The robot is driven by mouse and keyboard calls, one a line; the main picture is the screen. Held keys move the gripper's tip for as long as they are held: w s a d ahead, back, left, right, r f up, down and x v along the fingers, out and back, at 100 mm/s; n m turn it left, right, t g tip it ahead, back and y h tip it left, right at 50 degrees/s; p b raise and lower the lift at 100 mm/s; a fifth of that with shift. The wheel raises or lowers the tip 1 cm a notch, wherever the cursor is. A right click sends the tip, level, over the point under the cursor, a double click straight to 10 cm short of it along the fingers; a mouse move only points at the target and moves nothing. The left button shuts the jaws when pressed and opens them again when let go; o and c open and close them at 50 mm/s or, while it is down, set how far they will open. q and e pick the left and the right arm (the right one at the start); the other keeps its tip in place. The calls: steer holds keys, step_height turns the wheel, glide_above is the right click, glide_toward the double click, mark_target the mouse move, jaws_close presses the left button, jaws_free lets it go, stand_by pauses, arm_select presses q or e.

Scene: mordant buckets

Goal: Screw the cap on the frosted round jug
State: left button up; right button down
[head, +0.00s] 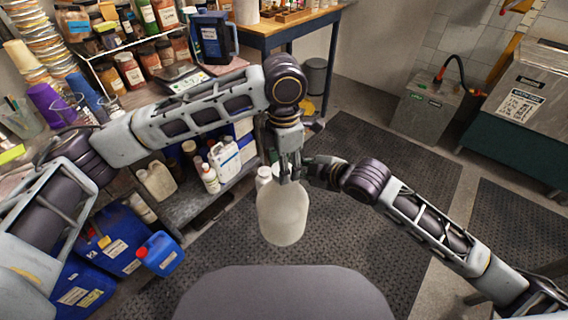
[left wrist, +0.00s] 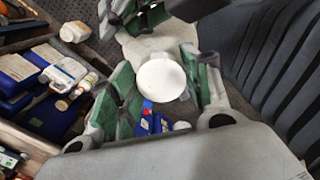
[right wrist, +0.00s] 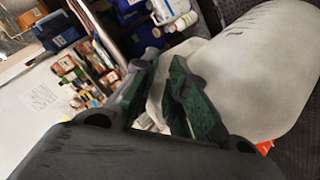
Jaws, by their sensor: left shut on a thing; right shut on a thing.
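The frosted round jug (head: 283,218) hangs upright in front of me, above the floor mat. Its pale body also shows in the right wrist view (right wrist: 262,65) and behind the cap in the left wrist view (left wrist: 150,45). My left gripper (head: 290,180) points down over the jug's top. It is shut on the round white cap (left wrist: 160,80), which sits between its green pads. My right gripper (head: 312,172) comes in from the right and is shut on the jug near its top; its fingers (right wrist: 180,100) hide the grasped part. I cannot tell whether the cap touches the jug's neck.
A low shelf (head: 190,208) with white bottles and jugs stands behind to the left. Blue canisters (head: 112,240) stand at the lower left. A scale (head: 185,80) and jars crowd the left bench. The dark floor mat (head: 390,150) is clear to the right.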

stand_by(0.3)
arm_select(q)
steer(key=o, duration=0.7)
steer(key=shift+c, duration=0.2)
steer(key=shift+r, duration=0.15)
steer(key=shift+r, duration=2.15)
